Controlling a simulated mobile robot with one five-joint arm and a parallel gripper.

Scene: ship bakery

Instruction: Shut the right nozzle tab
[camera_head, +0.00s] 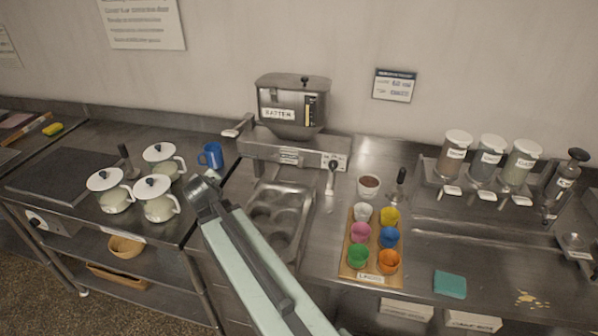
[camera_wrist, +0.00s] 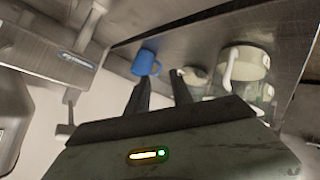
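Three clear canisters with white lids stand in a metal rack at the right of the counter in the head view. Each has a white tab at its nozzle below. The right nozzle tab (camera_head: 522,201) sits under the right canister (camera_head: 521,162); I cannot tell its exact position, open or shut. My gripper (camera_wrist: 161,76) shows two dark fingers spread apart with nothing between them in the wrist view. In the head view the end of my arm is far left of the tab, in front of the blue mug (camera_head: 211,156); its fingers are not clear there.
The batter dispenser (camera_head: 293,105) and muffin tin (camera_head: 278,218) lie between my arm and the canisters. A wooden board (camera_head: 352,266) of coloured cups and a brown-filled cup (camera_head: 369,187) stand mid-counter. White lidded pots (camera_head: 158,199) stand left.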

